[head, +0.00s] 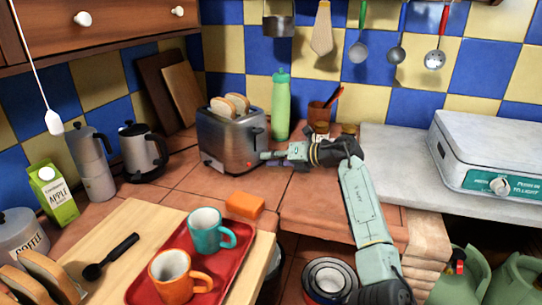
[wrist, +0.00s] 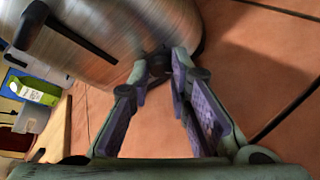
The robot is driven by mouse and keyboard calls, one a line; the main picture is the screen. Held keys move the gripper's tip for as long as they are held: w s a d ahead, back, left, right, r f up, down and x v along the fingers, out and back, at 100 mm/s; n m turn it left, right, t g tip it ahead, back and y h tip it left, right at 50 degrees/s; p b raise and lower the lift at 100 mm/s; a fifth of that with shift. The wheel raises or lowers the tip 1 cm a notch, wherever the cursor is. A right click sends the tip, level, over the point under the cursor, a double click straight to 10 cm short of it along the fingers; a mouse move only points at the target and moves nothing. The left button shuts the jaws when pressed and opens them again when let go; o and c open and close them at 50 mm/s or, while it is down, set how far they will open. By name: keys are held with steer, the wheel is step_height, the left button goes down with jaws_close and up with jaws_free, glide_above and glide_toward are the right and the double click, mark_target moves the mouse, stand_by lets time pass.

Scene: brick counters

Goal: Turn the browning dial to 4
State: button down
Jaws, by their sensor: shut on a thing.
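The silver toaster (head: 228,140) stands on the tiled counter with two slices of bread (head: 230,104) in its slots. In the wrist view its curved metal side (wrist: 125,35) fills the top left. The dark round browning dial (wrist: 160,62) sits low on that side, between my fingertips. My gripper (head: 266,156) reaches the toaster's right end from the right. In the wrist view my gripper (wrist: 160,68) is shut on the dial, one purple-padded finger on either side. The dial's markings and pointer cannot be read, and my fingers cover it in the head view.
A green bottle (head: 281,104) stands behind the toaster, and a brown pot (head: 320,116) is near my wrist. An orange sponge (head: 245,205) and a red tray (head: 215,263) with two mugs are in front. A white stove (head: 488,150) is at right.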

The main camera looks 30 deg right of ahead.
steer(key=shift+d+m, duration=0.1)
steer(key=shift+m, duration=0.3)
steer(key=shift+y, duration=0.4)
steer(key=c, duration=1.8)
jaws_free()
steer(key=shift+o, duration=0.2)
steer(key=shift+s, duration=0.1)
steer(key=v, duration=1.2)
